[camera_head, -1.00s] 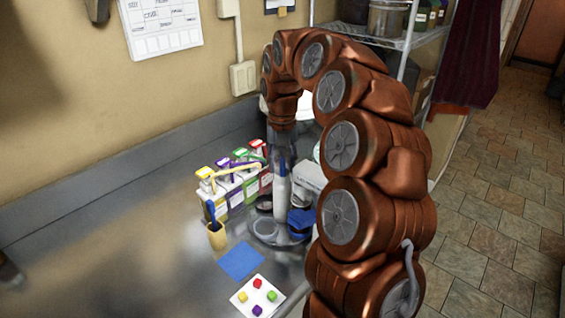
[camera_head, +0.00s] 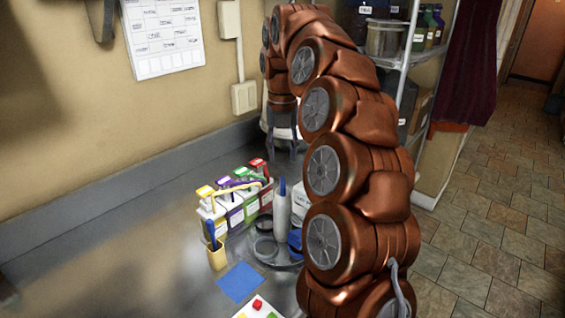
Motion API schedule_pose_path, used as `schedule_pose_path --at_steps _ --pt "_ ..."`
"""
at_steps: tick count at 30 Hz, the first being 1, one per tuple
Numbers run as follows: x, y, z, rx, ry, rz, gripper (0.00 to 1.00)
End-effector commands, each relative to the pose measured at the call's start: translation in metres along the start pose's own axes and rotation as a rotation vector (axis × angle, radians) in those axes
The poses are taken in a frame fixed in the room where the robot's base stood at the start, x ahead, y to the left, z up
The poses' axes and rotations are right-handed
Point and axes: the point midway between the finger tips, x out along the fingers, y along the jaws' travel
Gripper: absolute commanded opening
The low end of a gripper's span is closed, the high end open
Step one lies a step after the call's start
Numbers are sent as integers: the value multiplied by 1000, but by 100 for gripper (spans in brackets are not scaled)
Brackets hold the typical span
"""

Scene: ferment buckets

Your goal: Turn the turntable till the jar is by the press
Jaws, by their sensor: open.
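The turntable (camera_head: 238,247) is a shiny metal disc on the steel counter, partly hidden by my arm. On it stand a white bottle with a blue tip (camera_head: 281,207), a clear round ring or dish (camera_head: 265,248), a small dark ring (camera_head: 264,222) and a blue item (camera_head: 295,238). I cannot tell which of these is the jar. A pale block (camera_head: 300,197) behind the bottle is mostly hidden; I cannot tell if it is the press. My gripper (camera_head: 288,150) is open and empty, above and behind the bottle, apart from it.
Several cartons with coloured tops (camera_head: 232,198) stand left of the turntable. A yellow cup with a blue tool (camera_head: 217,256), a blue square (camera_head: 240,282) and a white card with coloured pieces (camera_head: 258,308) lie in front. The counter's left side is clear.

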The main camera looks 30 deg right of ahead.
Motion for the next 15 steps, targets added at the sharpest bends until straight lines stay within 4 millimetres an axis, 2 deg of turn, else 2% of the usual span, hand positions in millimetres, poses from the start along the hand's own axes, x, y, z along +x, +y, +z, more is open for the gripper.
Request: schedule_pose_path --at_steps 6,15 --pt "-17 0 1 1 -2 0 41" --pt "-24 0 0 -1 2 -1 41"
